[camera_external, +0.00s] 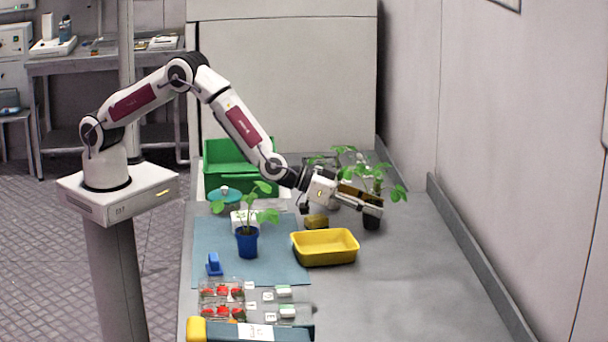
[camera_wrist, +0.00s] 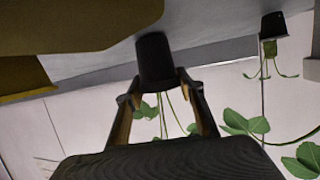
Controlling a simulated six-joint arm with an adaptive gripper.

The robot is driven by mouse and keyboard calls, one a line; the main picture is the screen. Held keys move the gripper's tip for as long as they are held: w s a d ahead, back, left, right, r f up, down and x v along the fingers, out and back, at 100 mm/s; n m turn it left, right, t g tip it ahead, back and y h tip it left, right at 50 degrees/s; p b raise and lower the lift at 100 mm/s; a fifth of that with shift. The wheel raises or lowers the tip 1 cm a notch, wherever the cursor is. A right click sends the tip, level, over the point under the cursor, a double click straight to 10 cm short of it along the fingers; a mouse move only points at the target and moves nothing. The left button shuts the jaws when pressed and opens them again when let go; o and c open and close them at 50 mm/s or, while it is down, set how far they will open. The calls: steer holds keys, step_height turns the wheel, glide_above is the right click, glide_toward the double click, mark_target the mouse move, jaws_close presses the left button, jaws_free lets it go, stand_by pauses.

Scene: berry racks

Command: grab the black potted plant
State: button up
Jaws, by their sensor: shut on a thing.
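The black potted plant stands upright at the right end of my arm in the external view, its dark pot (camera_external: 371,222) below the fingers and its green leaves above. My gripper (camera_external: 374,207) is shut on it from the left side. In the wrist view, which looks upside down, my gripper's two fingers (camera_wrist: 154,88) close around the black pot (camera_wrist: 155,58), with thin stems and leaves between them. The fingers hide part of the pot, and I cannot tell whether its base touches the table.
A second dark pot (camera_wrist: 273,26) with a plant shows in the wrist view. A yellow tray (camera_external: 325,260) lies left of the held pot. A blue potted plant (camera_external: 247,243) stands on a blue mat (camera_external: 212,245). A green crate (camera_external: 240,182) stands behind. The table's right front is clear.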

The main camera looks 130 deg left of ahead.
mark_target(372, 203)
step_height(372, 203, up, 10)
steer(key=shift+f, duration=0.15)
stand_by(0.4)
stand_by(0.5)
